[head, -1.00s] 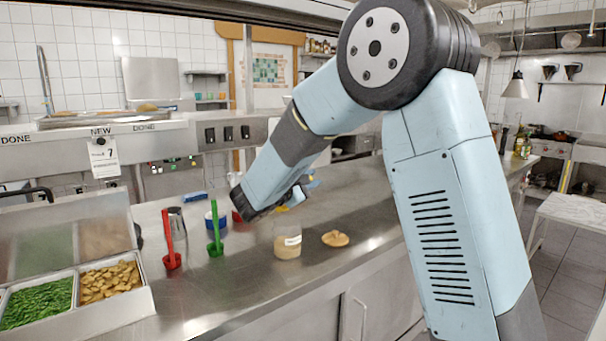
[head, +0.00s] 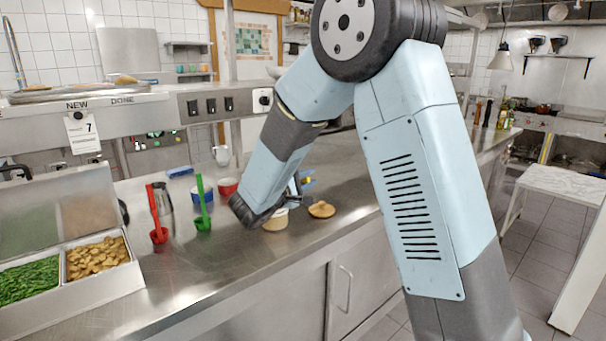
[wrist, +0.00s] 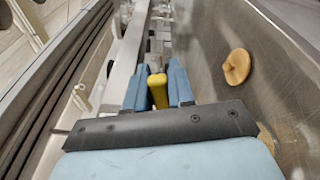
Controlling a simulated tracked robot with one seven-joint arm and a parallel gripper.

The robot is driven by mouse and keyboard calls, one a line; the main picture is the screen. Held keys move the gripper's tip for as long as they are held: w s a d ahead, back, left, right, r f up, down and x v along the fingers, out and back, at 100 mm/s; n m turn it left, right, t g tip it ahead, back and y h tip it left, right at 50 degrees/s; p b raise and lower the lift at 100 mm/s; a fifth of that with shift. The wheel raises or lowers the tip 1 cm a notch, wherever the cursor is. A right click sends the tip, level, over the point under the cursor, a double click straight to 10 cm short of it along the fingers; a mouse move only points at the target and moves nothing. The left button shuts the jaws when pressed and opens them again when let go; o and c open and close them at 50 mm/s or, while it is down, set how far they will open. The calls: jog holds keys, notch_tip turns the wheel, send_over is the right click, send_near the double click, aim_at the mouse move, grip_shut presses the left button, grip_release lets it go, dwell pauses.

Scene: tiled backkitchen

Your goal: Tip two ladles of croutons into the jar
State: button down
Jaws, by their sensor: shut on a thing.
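The jar (head: 275,222) stands on the steel counter, partly hidden by my wrist; its lower part looks tan. A round wooden lid (head: 321,209) lies to its right; it also shows in the wrist view (wrist: 236,66). Croutons (head: 95,258) fill the right bin at the left end of the counter. My gripper (head: 304,183) is above the counter just behind the jar, half hidden by my wrist. In the wrist view its blue fingers (wrist: 158,85) are shut on a yellow handle-like piece (wrist: 158,93). What is at its far end is hidden.
Green beans (head: 30,285) fill the left bin. The front counter is clear.

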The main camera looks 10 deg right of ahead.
jog(key=w+a+r+n, duration=0.6)
jog(key=r+n, duration=0.1)
jog(key=r, duration=0.2)
jog(key=w+a+r+n, duration=0.6)
jog(key=a+r+n, duration=0.1)
jog(key=r+n, duration=0.1)
jog(key=shift+w+a+r, duration=0.2)
jog(key=shift+w+r, duration=0.05)
jog(key=shift+r, duration=0.2)
dwell(0.8)
dwell(0.8)
